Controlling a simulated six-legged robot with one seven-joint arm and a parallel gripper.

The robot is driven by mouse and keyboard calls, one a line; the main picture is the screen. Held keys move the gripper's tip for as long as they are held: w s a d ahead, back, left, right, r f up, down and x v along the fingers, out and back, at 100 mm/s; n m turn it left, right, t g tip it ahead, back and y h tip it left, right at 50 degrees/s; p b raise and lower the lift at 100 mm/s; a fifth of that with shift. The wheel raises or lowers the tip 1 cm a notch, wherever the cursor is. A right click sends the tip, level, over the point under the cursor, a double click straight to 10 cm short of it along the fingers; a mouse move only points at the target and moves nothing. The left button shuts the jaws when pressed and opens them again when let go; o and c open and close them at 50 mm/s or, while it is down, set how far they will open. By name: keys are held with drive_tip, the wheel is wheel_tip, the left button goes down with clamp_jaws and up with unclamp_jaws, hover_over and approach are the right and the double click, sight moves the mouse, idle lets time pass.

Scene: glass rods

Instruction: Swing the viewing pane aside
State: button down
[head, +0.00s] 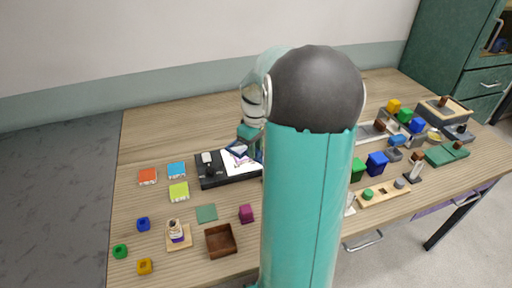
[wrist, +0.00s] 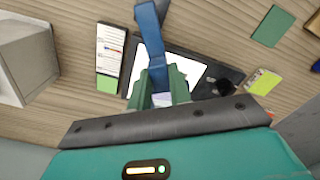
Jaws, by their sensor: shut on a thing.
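A black flat stand (head: 212,180) with a white face (head: 235,164) lies at mid-table in the head view, partly hidden by my arm. The stand (wrist: 215,72) and its white face (wrist: 188,72) also show in the wrist view. A blue bar (wrist: 151,35) runs over the stand to between my fingers. My gripper (wrist: 160,92) is shut on this bar, just above the white face. In the head view my gripper (head: 247,147) is at the stand's far side. I cannot make out a clear pane apart from the white face.
Orange (head: 147,176), blue (head: 177,170) and lime (head: 179,191) tiles lie left of the stand. A brown tray (head: 221,241) and a magenta cube (head: 246,213) are nearer. A printed card (wrist: 110,50) lies beside the stand. Several blocks and fixtures crowd the right side.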

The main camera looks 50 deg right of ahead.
drive_tip(key=n, duration=0.1)
drive_tip(key=a+n, duration=0.1)
drive_tip(key=shift+a+n, duration=0.3)
drive_tip(key=shift+n, duration=0.1)
drive_tip(key=shift+s+a+n, duration=0.5)
drive_tip(key=shift+a+n, duration=0.1)
drive_tip(key=shift+n, duration=0.85)
drive_tip(key=shift+s+a+n, duration=0.45)
drive_tip(key=shift+a+n, duration=0.1)
drive_tip(key=shift+n, duration=0.85)
drive_tip(key=shift+s+a+n, duration=0.5)
drive_tip(key=shift+a+n, duration=0.1)
drive_tip(key=shift+n, duration=0.85)
drive_tip(key=c, duration=1.3)
unclamp_jaws()
